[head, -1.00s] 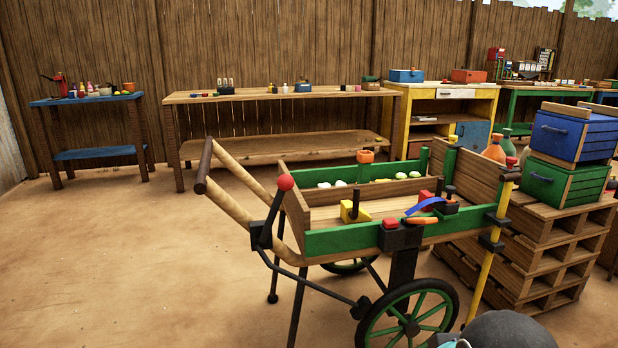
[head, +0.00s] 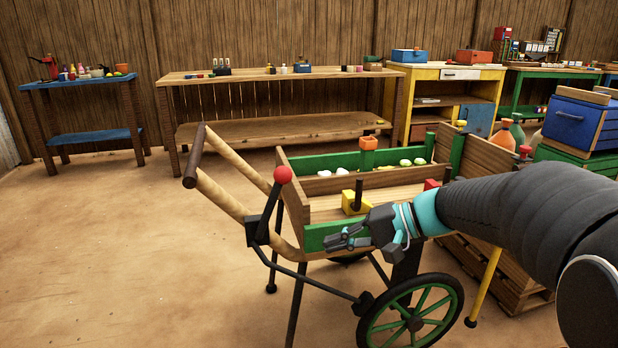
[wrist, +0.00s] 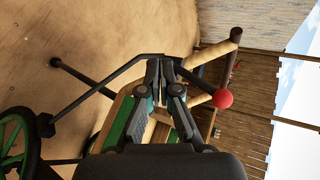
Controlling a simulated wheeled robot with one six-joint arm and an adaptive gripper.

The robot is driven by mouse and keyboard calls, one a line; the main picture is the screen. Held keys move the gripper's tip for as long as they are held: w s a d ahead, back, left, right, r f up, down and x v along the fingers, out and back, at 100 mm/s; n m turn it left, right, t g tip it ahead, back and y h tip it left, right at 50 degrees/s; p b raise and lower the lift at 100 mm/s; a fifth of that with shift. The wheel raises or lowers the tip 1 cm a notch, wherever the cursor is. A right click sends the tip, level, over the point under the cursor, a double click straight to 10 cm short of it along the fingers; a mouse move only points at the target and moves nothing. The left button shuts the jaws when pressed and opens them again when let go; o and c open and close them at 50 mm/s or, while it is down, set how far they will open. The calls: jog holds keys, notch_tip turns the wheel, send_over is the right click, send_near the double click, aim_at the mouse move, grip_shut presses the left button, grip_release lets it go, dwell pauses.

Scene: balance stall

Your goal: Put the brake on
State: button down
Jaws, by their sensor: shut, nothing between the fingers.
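The brake lever is a black bar with a red ball knob (head: 283,174) on top, tilted up at the cart's handle end. A black rod (head: 315,285) runs from its foot to the green-spoked wheel (head: 410,315). My gripper (head: 328,240) is shut and empty in front of the cart's green side board (head: 316,232), to the right of the lever and apart from it. In the wrist view the red knob (wrist: 222,98) is to the right of my closed fingers (wrist: 162,66).
The wooden cart has two pale handles joined by a dark grip (head: 194,156). Yellow and red items lie in its bed. Stacked crates (head: 580,125) stand on the right. Tables line the fence behind. The floor on the left is clear.

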jog(key=w+d+r+m+t+y, duration=0.1)
jog(key=w+d+t+y, duration=0.15)
jog(key=w, duration=0.55)
jog(key=w+d+r+m+t+y, duration=0.15)
jog(key=w+d+y, duration=0.25)
jog(key=w, duration=0.4)
jog(key=s+a+p+x, duration=0.1)
jog(key=s+p+x, duration=0.1)
jog(key=x, duration=1.1)
jog(key=shift+s+t, duration=0.3)
jog(key=shift+s, duration=0.05)
jog(key=shift+r+h, duration=0.25)
